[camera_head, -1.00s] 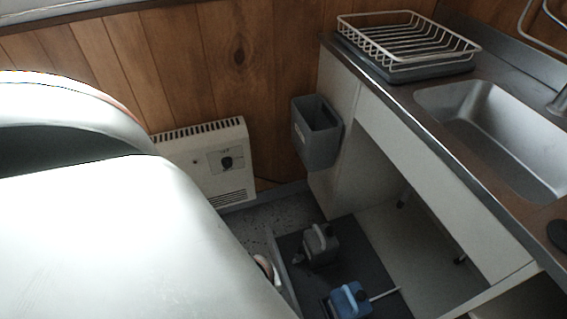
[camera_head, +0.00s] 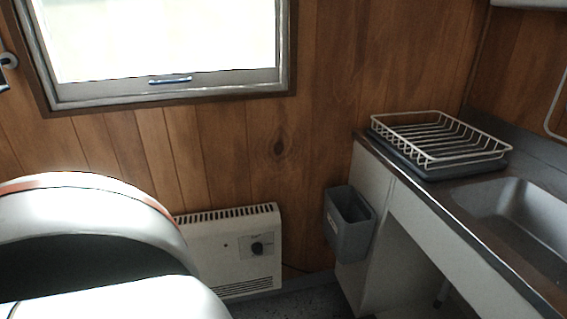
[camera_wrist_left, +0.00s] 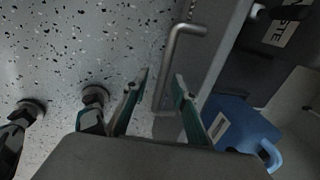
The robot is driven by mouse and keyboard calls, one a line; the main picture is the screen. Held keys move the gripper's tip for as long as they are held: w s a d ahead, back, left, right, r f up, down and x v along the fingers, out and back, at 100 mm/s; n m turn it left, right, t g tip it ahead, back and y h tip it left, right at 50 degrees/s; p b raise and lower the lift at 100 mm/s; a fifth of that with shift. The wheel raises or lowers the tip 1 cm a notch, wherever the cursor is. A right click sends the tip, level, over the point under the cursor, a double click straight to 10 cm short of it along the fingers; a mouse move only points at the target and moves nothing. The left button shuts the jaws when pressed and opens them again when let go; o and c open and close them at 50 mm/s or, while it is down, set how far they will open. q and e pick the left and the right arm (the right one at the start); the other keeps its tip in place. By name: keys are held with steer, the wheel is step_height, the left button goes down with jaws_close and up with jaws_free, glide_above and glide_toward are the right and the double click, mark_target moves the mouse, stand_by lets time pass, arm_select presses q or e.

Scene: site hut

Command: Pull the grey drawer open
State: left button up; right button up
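The grey drawer (camera_wrist_left: 218,48) shows in the left wrist view, seen from above. It stands open, with a blue canister (camera_wrist_left: 238,122) and a dark grey, labelled container (camera_wrist_left: 285,28) in view behind its front. A grey bar handle (camera_wrist_left: 188,29) sticks out from the front. My left gripper (camera_wrist_left: 161,76) is open, with one finger on each side of the handle bar. I cannot tell whether the fingers touch it. In the head view the drawer and left gripper are out of sight; my pale arm covers the lower left.
A counter with a sink (camera_head: 520,215) and wire dish rack (camera_head: 440,140) is at right. A grey bin (camera_head: 349,222) hangs on the cabinet side. A white heater (camera_head: 232,250) stands by the wood wall. Speckled floor (camera_wrist_left: 90,40) beside the drawer looks mostly clear.

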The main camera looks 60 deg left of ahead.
arm_select(q)
steer(key=shift+w+r, duration=0.15)
steer(key=shift+r, duration=0.05)
step_height(320, 180, up, 12)
steer(key=s, duration=0.2)
steer(key=shift+a+f, duration=0.25)
steer(key=shift+a, duration=0.15)
stand_by(0.6)
